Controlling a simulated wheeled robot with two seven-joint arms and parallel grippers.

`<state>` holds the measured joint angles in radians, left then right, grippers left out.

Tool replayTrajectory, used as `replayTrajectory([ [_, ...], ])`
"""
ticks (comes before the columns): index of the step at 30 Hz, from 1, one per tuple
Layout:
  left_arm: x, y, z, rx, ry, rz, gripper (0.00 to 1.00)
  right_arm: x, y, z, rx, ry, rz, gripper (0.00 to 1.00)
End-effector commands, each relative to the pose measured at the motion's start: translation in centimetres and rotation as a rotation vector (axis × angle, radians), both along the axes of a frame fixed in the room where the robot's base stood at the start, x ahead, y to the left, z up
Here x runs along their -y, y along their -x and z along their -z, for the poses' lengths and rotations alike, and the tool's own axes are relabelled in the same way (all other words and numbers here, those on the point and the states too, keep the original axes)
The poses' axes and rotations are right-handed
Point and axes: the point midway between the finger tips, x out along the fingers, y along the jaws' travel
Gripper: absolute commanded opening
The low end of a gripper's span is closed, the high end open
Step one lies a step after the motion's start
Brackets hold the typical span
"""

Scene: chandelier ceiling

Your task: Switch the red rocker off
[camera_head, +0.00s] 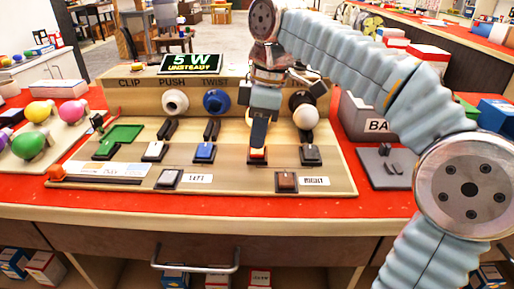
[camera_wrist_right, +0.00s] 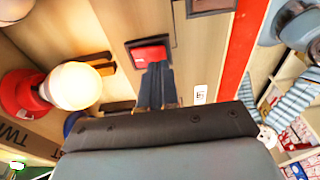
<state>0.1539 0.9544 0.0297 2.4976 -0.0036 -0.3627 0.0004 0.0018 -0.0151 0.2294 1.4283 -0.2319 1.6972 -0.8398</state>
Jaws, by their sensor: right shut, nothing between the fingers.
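The red rocker (camera_head: 258,154) is on the slanted wooden board, in the upper switch row; it also shows in the wrist view (camera_wrist_right: 150,53) as a red cap in a dark frame. My right gripper (camera_head: 258,146) points down at it, with its shut, empty fingers (camera_wrist_right: 154,68) at the cap's near edge. They touch it or hover just above; I cannot tell which. A bright, pale bulb (camera_head: 306,116) sits on the board's upright back; in the wrist view the bulb (camera_wrist_right: 76,85) has a red collar beside it. My left gripper is not in view.
Blue (camera_head: 204,152), white (camera_head: 153,151) and brown (camera_head: 310,155) rockers flank the red one. LEFT (camera_head: 169,179) and RIGHT (camera_head: 286,181) rockers sit in front. A display (camera_head: 190,63) reads "5 W UNSTEADY". Coloured bulbs (camera_head: 40,112) lie at left, a grey bin (camera_head: 363,118) stands at right.

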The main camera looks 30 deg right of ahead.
Motion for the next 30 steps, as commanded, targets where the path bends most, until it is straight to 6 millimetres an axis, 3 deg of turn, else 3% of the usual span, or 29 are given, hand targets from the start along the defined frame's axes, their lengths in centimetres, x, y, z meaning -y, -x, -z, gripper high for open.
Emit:
replayTrajectory([
  [30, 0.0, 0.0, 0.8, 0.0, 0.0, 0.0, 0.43, 0.0, 0.0, 1.0, 0.0, 0.0, 0.0, 0.0],
])
